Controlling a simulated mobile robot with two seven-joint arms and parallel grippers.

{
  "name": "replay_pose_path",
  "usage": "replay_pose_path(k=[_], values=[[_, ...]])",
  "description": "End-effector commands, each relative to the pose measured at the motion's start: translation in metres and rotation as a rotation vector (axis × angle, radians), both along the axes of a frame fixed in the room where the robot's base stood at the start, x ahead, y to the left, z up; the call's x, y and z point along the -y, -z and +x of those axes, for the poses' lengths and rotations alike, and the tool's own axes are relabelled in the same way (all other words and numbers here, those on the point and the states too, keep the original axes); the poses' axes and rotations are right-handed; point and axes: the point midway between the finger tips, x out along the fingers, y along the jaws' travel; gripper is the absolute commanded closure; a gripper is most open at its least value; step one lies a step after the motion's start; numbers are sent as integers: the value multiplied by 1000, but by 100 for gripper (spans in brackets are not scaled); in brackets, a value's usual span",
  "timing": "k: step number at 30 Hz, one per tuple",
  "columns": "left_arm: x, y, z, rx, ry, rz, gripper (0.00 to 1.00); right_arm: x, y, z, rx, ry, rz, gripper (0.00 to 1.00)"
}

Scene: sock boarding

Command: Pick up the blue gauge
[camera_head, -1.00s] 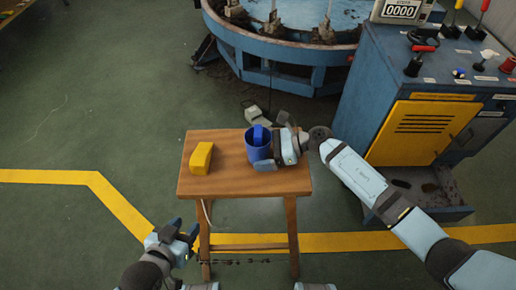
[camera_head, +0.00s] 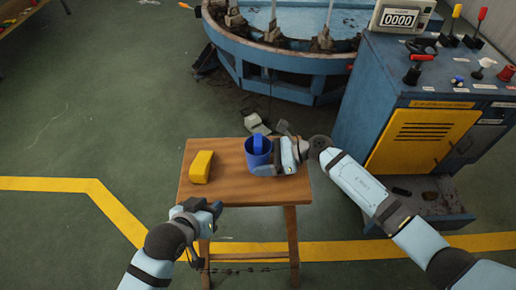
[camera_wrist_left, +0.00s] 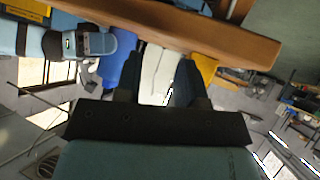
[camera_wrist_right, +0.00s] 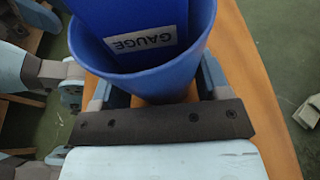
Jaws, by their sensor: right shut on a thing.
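The blue gauge (camera_head: 258,143) stands upright inside a blue cup (camera_head: 256,160) on the small wooden table. Its white label reading "GAUGE" (camera_wrist_right: 143,42) faces me in the right wrist view. My right gripper (camera_head: 282,157) is shut on the cup (camera_wrist_right: 165,82), one finger on each side of it; the gauge is not between the fingers. My left gripper (camera_head: 212,208) is near the table's front left edge, away from the cup. Its fingers (camera_wrist_left: 158,75) stand apart in the left wrist view with nothing held between them.
A yellow block (camera_head: 201,167) lies on the left of the wooden table (camera_head: 225,190). A blue and yellow control cabinet (camera_head: 345,110) stands at the right, and a round blue machine (camera_head: 290,75) stands behind. The floor left of the table is clear.

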Motion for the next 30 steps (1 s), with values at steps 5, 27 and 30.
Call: replay_pose_path(k=[5,27,30], values=[[37,-38,43,-86,15,-10,64,0,0,0,0,0,0,44],[117,-178,91,-379,-243,231,64,0,0,0,0,0,-1,44],[118,-173,94,-387,-260,243,64,0,0,0,0,0,0,44]])
